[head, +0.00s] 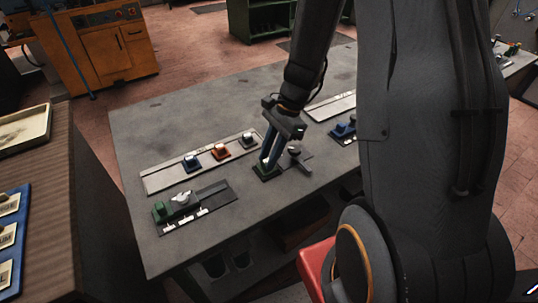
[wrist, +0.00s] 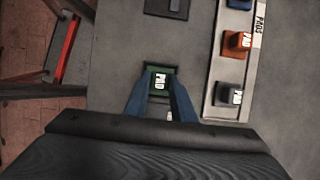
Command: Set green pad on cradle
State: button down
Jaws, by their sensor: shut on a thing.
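My gripper (head: 267,167) is low over the grey table, its blue fingers pointing down. In the wrist view the fingers (wrist: 160,92) are shut on the green pad (wrist: 160,79), which is marked PAD and has a wider dark green base. In the head view only the pad's dark base (head: 266,175) shows clearly below the fingers. I cannot tell whether it touches the surface under it. A dark fixture with a green block (head: 160,212) and a pale grey part (head: 183,199) stands at the table's left front. I cannot tell for sure which thing is the cradle.
A pale strip (head: 160,180) carries a blue pad (head: 193,161), an orange pad (head: 221,151) and a grey pad (head: 248,140). Another pale strip (head: 330,107) and a blue piece (head: 343,130) lie to the right. The back left of the table (head: 160,125) is clear.

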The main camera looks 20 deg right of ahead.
jog(key=shift+f, duration=0.35)
jog(key=c, duration=1.4)
grip_release()
jog(key=shift+r, duration=0.1)
jog(key=b+v, duration=0.1)
jog(key=v, duration=0.6)
jog(key=shift+r, duration=0.3)
jog(key=shift+d, duration=0.1)
jog(key=s+a+r+n+t+h, duration=0.1)
jog(key=s+a+r+n+h, duration=0.1)
jog(key=s+n, duration=0.7)
jog(key=shift+s+a+r+n+t+h, duration=0.3)
jog(key=shift+a+n+h, duration=0.8)
jog(key=shift+n, duration=2.4)
